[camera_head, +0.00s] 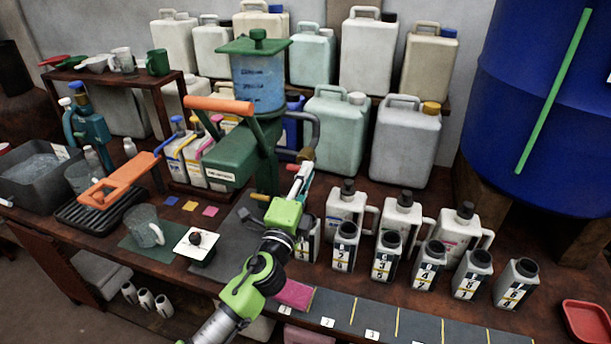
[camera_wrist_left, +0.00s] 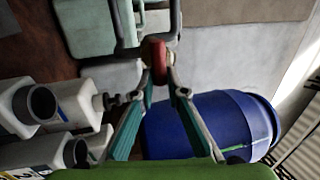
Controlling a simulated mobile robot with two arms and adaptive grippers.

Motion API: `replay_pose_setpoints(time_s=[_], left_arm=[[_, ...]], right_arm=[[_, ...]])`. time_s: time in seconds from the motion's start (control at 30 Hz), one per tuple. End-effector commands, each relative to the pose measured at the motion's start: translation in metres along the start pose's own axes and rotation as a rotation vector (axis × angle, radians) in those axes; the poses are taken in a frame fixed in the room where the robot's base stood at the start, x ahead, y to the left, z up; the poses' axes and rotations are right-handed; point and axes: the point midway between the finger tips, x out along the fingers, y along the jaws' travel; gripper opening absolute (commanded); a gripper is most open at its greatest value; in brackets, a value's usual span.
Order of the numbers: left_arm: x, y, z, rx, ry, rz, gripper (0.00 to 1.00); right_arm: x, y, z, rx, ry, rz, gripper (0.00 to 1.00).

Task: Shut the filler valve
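The filler is a green machine (camera_head: 240,155) on the bench with a clear blue-filled hopper (camera_head: 258,85) and an orange lever (camera_head: 218,104). A curved grey pipe with a brass-coloured end (camera_head: 307,153) comes off its right side; I take this for the valve. My left gripper (camera_head: 303,172) is just below that end. In the left wrist view a red handle-like part (camera_wrist_left: 156,60) sits at the tips of my left gripper (camera_wrist_left: 160,80). The fingertips are a little apart, and I cannot tell whether they press on it. My right gripper is not in view.
White numbered bottles (camera_head: 383,255) stand close right of my left arm. Pale jerrycans (camera_head: 338,130) stand behind the filler. A glass mug (camera_head: 145,226) and white-topped button box (camera_head: 197,245) are at left. A blue drum (camera_head: 545,100) fills the upper right.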

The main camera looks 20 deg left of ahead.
Motion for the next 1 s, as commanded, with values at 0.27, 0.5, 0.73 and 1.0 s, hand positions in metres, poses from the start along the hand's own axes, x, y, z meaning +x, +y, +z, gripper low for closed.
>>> replay_pose_setpoints(time_s=[0.27,0.5,0.73,1.0], left_arm=[[0.000,0.000,0.000,-0.001,0.000,0.001,0.30],[-0.008,0.001,0.000,-0.002,0.000,0.002,0.30],[-0.046,0.002,-0.001,-0.003,0.001,0.004,0.30],[-0.095,0.002,0.000,-0.002,-0.001,0.004,0.30]], right_arm=[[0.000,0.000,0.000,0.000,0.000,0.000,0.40],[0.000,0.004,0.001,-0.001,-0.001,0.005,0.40],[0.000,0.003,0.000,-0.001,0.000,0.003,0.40],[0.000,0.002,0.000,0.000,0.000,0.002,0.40]])
